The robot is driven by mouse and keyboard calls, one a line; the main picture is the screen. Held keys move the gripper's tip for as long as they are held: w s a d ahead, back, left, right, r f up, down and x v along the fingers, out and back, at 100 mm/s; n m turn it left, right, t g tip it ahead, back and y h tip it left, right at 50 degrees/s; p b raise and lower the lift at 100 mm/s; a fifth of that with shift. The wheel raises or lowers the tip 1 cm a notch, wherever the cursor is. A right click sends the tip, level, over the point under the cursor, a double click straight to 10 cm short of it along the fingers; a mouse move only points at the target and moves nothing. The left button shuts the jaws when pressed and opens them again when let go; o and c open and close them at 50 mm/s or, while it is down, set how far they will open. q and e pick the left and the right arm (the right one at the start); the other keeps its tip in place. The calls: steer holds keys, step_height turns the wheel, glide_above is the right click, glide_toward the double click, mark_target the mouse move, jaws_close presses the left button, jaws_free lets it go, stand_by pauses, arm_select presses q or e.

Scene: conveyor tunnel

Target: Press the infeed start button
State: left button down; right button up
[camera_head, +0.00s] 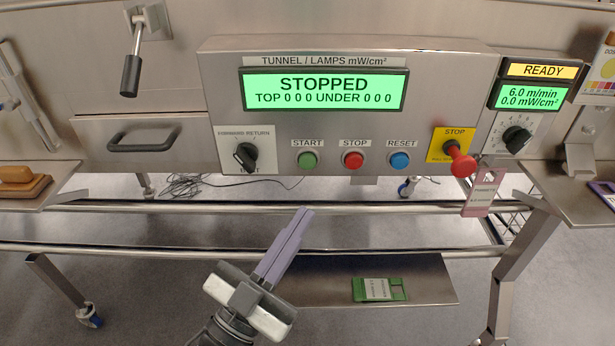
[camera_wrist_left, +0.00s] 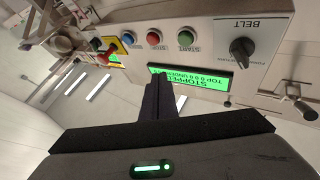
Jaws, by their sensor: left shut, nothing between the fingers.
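The green START button (camera_head: 308,160) sits on the steel control box (camera_head: 220,90), left of the red STOP button (camera_head: 354,160) and the blue RESET button (camera_head: 400,161). The display (camera_head: 323,91) above reads STOPPED. My left gripper (camera_head: 304,212) is shut and empty, with its fingertips below the START button and apart from it in the head view. In the left wrist view the closed fingers (camera_wrist_left: 158,78) overlap the display's edge, and the green button (camera_wrist_left: 186,38) shows beyond the tips. My right gripper is not in view.
A black FORWARD/RETURN knob (camera_head: 246,155) is left of START. Steel rails (camera_head: 150,208) run beneath the box. A green item (camera_head: 379,289) lies on a lower shelf (camera_head: 430,285).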

arm_select(q)
steer(key=shift+s+d+r+m+h, duration=0.15)
steer(key=shift+r+m+h, duration=0.1)
steer(key=shift+r, duration=0.1)
steer(key=shift+s+d+r+m+h, duration=0.1)
steer(key=shift+d+r+m+h, duration=0.05)
steer(key=shift+r+h, duration=0.15)
steer(key=b, duration=0.3)
glide_toward(308, 161)
steer(key=w+d+r, duration=0.2)
steer(key=d+r, duration=0.1)
steer(key=d, duration=0.1)
steer(key=shift+w+d+r, duration=0.1)
steer(key=shift+d+r, duration=0.05)
steer(key=shift+r, duration=0.05)
steer(key=shift+w, duration=0.1)
stand_by(1.4)
